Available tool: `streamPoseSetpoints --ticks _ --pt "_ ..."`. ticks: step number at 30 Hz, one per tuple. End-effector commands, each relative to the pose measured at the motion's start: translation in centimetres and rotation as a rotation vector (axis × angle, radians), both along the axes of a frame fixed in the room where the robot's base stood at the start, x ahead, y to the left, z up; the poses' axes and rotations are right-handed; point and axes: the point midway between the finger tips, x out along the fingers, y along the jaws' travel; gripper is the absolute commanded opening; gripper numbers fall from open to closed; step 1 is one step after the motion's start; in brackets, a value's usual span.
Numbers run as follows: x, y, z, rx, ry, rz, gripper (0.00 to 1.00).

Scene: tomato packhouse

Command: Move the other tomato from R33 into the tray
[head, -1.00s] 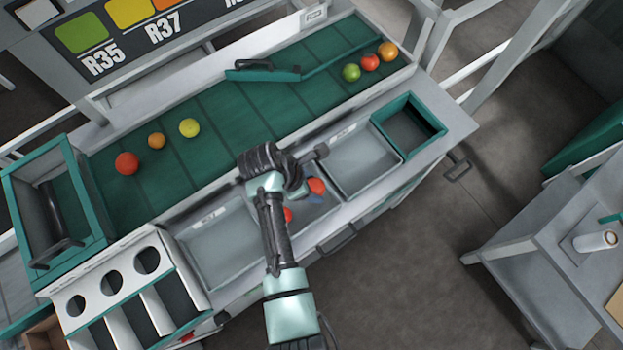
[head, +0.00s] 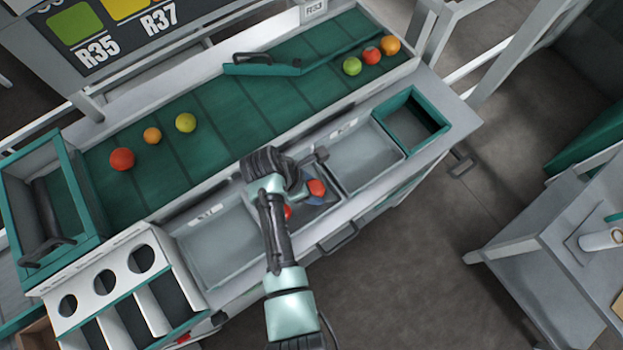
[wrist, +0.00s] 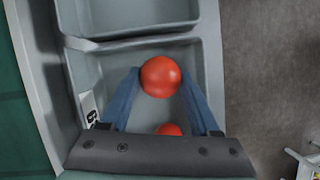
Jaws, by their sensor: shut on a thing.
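My gripper (head: 315,198) is over the middle bin (head: 330,208) of the bench's front row. In the wrist view its two blue fingers (wrist: 160,80) are shut on a red tomato (wrist: 160,76), one on each side. That held tomato also shows in the head view (head: 317,187). A second red tomato (wrist: 168,129) lies in the same bin, partly hidden by my gripper's palm; my arm partly covers it in the head view (head: 287,212). The bin's label is too small to read surely. A teal-rimmed tray (head: 440,124) stands empty at the bench's right end.
Grey bins lie left (head: 215,250) and right (head: 362,160) of the middle bin, both empty where visible. Loose tomatoes rest on the green belt (head: 240,105) behind. A white holed rack (head: 105,275) is at left. A side table (head: 560,240) stands right, across open floor.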

Motion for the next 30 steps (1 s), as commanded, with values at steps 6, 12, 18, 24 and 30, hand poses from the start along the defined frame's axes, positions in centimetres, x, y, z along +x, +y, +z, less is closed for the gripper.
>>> streamPoseSetpoints --ticks 6,12,18,24,30 --pt "0.0 0.0 -0.2 0.0 0.0 0.0 0.36" --pt "0.0 0.0 -0.6 0.0 0.0 0.0 0.36" --pt "0.0 0.0 -0.8 0.0 0.0 0.0 0.36" --pt "0.0 0.0 -1.1 0.0 -0.001 0.0 0.36" --pt "0.0 0.0 -1.2 0.0 -0.001 0.0 0.86"
